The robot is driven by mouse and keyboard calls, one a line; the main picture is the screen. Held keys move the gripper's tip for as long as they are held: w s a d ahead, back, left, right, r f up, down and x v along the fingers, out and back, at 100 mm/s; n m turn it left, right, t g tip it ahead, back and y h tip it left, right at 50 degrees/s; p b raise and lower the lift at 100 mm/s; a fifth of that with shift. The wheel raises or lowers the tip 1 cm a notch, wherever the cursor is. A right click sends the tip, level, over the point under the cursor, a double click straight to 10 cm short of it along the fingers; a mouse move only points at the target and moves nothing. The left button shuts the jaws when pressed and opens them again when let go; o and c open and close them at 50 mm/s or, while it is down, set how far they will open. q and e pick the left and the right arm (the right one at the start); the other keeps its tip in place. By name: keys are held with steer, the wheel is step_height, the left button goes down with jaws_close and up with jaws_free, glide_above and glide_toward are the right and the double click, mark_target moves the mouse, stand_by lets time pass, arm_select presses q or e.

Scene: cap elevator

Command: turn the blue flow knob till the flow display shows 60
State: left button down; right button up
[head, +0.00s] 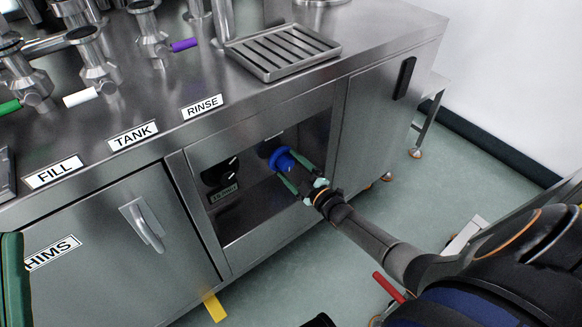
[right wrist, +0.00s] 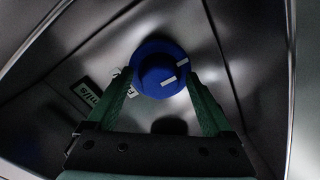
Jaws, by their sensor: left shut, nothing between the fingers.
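The blue flow knob (head: 282,160) is on the recessed panel of the steel cabinet; its white pointer marks show in the right wrist view (right wrist: 160,70). My right gripper (head: 293,172) reaches in from the right with its green fingers on either side of the knob. In the right wrist view the fingertips are close at the knob's two sides; whether they press on it I cannot tell. A dark plate with white lettering (right wrist: 85,92) lies left of the knob; no flow number is readable. My left gripper (head: 13,280) is shut and partly cut off at the left edge.
A black knob (head: 220,170) with a small label below sits left of the blue knob in the same recess. The recess's metal frame surrounds my right gripper. A cabinet door with a handle (head: 142,223) is to the left. A drip tray (head: 335,48) is on the counter above.

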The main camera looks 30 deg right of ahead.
steer(key=s+p, duration=0.4)
steer(key=s, duration=0.8)
steer(key=shift+s+d+p, duration=0.25)
steer(key=shift+d+p, duration=0.05)
steer(key=shift+d, duration=0.15)
